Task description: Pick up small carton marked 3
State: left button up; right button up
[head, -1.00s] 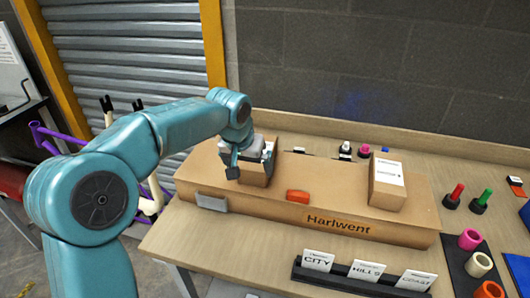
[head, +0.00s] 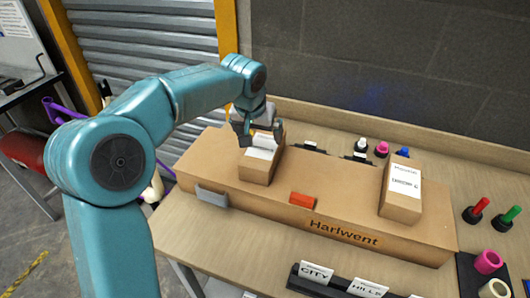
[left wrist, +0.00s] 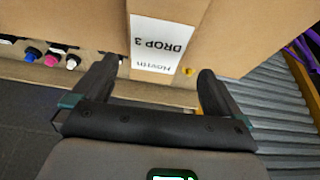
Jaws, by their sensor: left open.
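A small brown carton (head: 258,172) with a white label on top sits on the left part of a long cardboard box marked Harlwent (head: 330,215). My left gripper (head: 261,136) is open at the carton's far end, its dark fingers apart. In the left wrist view the carton (left wrist: 168,18) shows a white label reading DROP 3, upside down. My left gripper's fingers (left wrist: 155,80) stand to either side of that label, with nothing clamped between them. Whether the fingers touch the carton cannot be told. My right gripper is not in view.
A second labelled carton (head: 400,190) stands at the long box's right end. An orange block (head: 303,201) lies between the cartons. Bottles with coloured caps (head: 382,150) stand behind the box. Label cards (head: 316,272) stand in a black holder in front.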

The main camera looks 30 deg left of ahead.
aim_at(263, 148)
pick_arm(q)
jog(key=x, duration=0.5)
jog(key=shift+w+f, duration=0.1)
jog(key=shift+f, duration=0.05)
jog(key=shift+f+p, duration=0.25)
jog(key=shift+p, duration=0.05)
jog(key=shift+w+d+f+p, duration=0.1)
jog(key=shift+f+p, duration=0.1)
jog(key=shift+f, duration=0.35)
jog(key=shift+w+d+f+p, duration=0.1)
jog(key=shift+f+p, duration=0.1)
jog(key=shift+f, duration=0.35)
jog(key=x, duration=0.2)
jog(key=shift+w+a+f, duration=0.15)
jog(key=shift+w+a, duration=0.05)
jog(key=shift+w, duration=0.15)
jog(key=shift+s, duration=0.15)
jog(key=shift+s+d+r, duration=0.15)
jog(key=shift+r, duration=0.1)
jog(key=shift+c, duration=0.9)
jog(key=shift+f, duration=0.1)
jog(key=c, duration=0.9)
jog(key=shift+o, duration=0.2)
